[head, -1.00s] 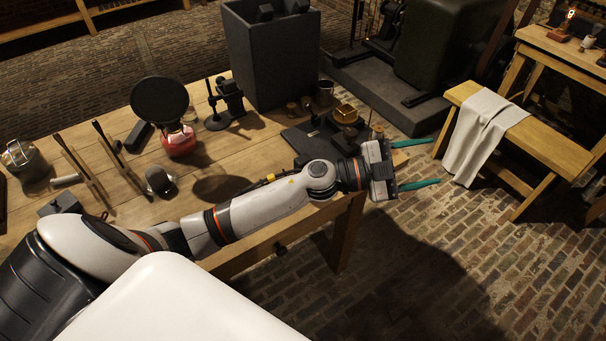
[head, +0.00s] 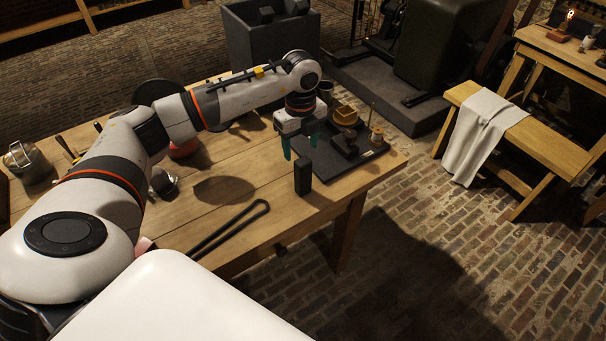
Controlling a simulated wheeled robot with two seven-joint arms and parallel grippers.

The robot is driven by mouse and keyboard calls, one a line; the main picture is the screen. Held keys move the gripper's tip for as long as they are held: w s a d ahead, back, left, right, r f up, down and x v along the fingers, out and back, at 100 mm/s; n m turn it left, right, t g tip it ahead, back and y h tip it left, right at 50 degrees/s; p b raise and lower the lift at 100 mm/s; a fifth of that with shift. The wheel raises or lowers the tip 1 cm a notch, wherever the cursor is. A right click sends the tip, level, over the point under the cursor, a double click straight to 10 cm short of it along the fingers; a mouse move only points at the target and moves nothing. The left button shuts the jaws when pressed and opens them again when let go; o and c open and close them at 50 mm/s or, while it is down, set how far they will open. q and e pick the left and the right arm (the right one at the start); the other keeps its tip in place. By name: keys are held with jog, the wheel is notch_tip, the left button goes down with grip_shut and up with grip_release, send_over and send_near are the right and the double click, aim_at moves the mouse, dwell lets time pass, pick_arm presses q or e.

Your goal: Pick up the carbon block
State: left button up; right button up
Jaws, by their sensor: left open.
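A dark upright block (head: 303,177), which looks like the carbon block, stands on the wooden table near its front right edge. My left gripper (head: 300,148) points down with its two teal fingers spread, empty. In the picture it is just above the block; I cannot tell how far it is from the block in depth. The block's faces are dark and mostly plain to see. My right gripper is not in view.
A dark board (head: 325,158) with a brass cup (head: 344,114) and small fittings lies right behind the block. Black tongs (head: 228,230) lie to the left. A tall grey bin (head: 245,50) stands behind the table.

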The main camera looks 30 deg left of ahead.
aim_at(303, 161)
pick_arm(q)
jog(key=shift+f, duration=0.95)
jog(key=f, duration=0.1)
jog(key=f+p, duration=0.1)
jog(key=f, duration=0.1)
jog(key=f+p, duration=0.1)
jog(key=f, duration=0.1)
jog(key=shift+s+d, duration=0.15)
jog(key=shift+d, duration=0.25)
jog(key=shift+f, duration=0.3)
jog(key=shift+c, duration=0.3)
